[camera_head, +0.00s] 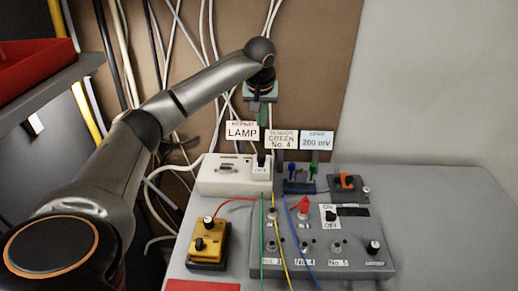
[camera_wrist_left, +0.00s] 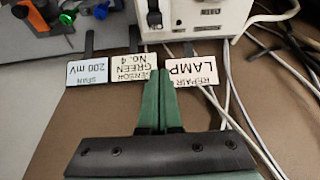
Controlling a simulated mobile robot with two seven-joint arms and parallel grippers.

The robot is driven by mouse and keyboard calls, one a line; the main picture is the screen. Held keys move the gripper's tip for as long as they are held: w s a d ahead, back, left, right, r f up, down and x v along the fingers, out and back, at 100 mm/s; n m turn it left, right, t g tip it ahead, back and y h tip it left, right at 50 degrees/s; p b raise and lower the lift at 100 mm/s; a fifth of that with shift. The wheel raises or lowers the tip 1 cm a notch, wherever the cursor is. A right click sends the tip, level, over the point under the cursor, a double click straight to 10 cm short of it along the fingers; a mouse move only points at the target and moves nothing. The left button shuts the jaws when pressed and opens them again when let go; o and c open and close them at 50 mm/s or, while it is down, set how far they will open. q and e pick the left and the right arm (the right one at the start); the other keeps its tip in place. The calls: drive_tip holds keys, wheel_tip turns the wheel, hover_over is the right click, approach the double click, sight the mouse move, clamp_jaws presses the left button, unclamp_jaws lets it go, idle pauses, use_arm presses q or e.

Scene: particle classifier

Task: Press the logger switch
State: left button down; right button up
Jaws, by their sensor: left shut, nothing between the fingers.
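A grey control panel (camera_head: 300,262) on the table carries a small black switch (camera_head: 331,217) on a white ON/OFF plate, beside a dark display strip. A white box (camera_head: 225,176) behind it also has a black switch (camera_head: 261,160) over an OFF label. No readable label says which one is the logger switch. My left gripper (camera_head: 262,120) points down above and behind the white box, near the upright signs, apart from both switches. In the wrist view its green fingers (camera_wrist_left: 154,78) are together and empty. My right gripper is not in view.
Upright signs LAMP (camera_head: 242,131), GREEN No. 4 (camera_head: 281,139) and 200 mV (camera_head: 317,140) stand behind the devices. A yellow box (camera_head: 208,240) is at the left, an orange-black device (camera_head: 347,186) at the right. Cables cross the panel and hang behind. The table's right side is clear.

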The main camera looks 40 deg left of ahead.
sight(261, 158)
use_arm(q)
drive_tip(key=x, duration=1)
drive_tip(key=shift+s+d, duration=0.1)
drive_tip(key=shift+s+d+p, duration=0.3)
drive_tip(key=shift+s+d, duration=0.95)
drive_tip(key=shift+s, duration=0.25)
drive_tip(key=shift+s, duration=0.1)
